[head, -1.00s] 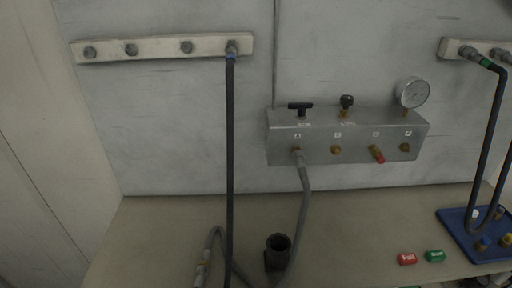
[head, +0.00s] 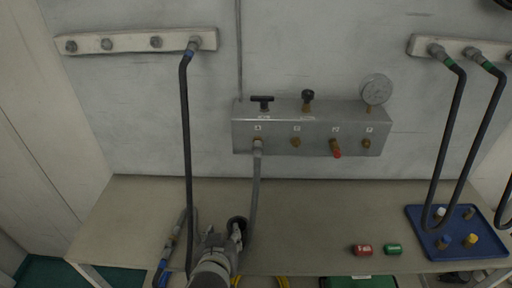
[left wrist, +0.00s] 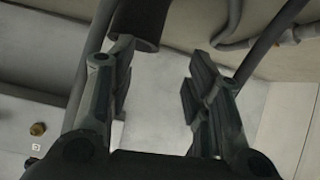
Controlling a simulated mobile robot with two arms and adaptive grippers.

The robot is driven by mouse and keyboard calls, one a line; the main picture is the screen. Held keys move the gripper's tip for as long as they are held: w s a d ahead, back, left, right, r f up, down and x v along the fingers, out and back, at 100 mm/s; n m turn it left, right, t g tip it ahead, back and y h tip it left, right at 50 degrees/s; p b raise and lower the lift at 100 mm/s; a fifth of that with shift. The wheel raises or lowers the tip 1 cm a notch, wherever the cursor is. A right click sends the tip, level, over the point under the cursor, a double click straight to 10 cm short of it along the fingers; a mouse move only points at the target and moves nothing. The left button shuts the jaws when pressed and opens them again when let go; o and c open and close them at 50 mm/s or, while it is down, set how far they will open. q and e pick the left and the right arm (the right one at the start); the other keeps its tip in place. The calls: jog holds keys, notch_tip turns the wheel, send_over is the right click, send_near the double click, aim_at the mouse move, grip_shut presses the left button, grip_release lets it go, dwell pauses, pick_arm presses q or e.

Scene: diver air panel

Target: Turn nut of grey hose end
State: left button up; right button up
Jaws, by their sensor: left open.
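The grey hose (head: 254,190) hangs from the leftmost port of the metal panel (head: 312,140). The nut of its upper end (head: 257,146) sits at that port, upright. The lower run is hidden behind my arm and a black cup. My left gripper (head: 222,236) is low over the table's front, beside the cup and well below the nut. In the left wrist view its two fingers (left wrist: 160,95) are apart with nothing between them. That view also shows a grey hose with a fitting (left wrist: 288,36) at upper right. My right gripper is not in view.
The table's middle right is clear.

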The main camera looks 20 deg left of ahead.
pick_arm(q)
jog(key=w+d+r+n+t+y, duration=0.1)
jog(key=w+d+r+n+t, duration=0.15)
jog(key=w+r+t, duration=0.4)
jog(key=n, duration=0.1)
send_near(257, 149)
jog(key=shift+t, duration=0.25)
jog(key=p+x, duration=0.1)
jog(key=x, duration=0.2)
jog(key=p+x, duration=0.2)
jog(key=x, duration=0.1)
jog(key=p+x, duration=0.1)
jog(key=x, duration=0.2)
jog(key=shift+a+f+p, duration=0.1)
jog(key=shift+f+p, duration=0.25)
jog(key=shift+f, duration=0.05)
jog(key=shift+w+a+f, duration=0.1)
jog(key=shift+w+a, duration=0.05)
jog(key=shift+w, duration=0.5)
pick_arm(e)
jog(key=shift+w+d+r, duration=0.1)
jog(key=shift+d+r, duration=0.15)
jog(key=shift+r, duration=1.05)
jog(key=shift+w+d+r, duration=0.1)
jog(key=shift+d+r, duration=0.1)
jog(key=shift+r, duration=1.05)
pick_arm(q)
jog(key=shift+c, duration=0.4)
